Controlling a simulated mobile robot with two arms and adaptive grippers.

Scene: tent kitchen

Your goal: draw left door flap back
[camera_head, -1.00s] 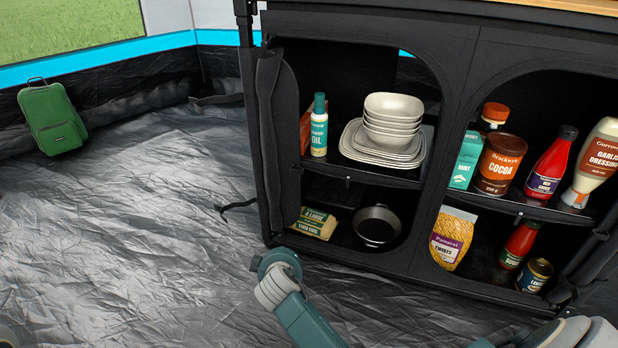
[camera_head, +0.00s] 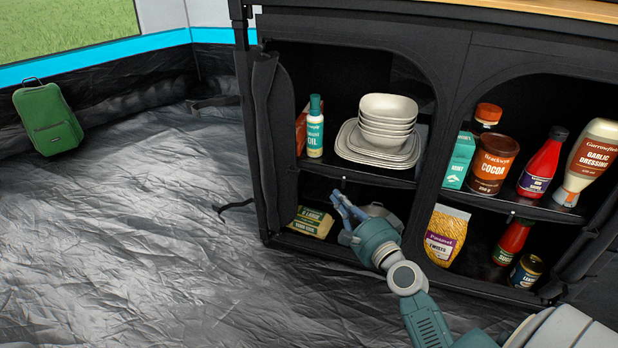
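The black fabric cupboard (camera_head: 420,60) stands with both openings uncovered. The left door flap (camera_head: 272,140) hangs as a dark, narrow bunched strip along the left edge of the left opening, so the shelves behind it show. My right gripper (camera_head: 341,199) is in front of the lower left compartment, to the right of the flap and apart from it. Its two thin blue-grey fingers point up and left, close together; whether they are open or shut is unclear. It partly hides the dark pan (camera_head: 376,209). My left gripper is not in view.
White bowls and plates (camera_head: 385,140) and an oil bottle (camera_head: 315,127) stand on the upper left shelf. A yellow-green packet (camera_head: 311,221) lies below. Jars and bottles fill the right side.

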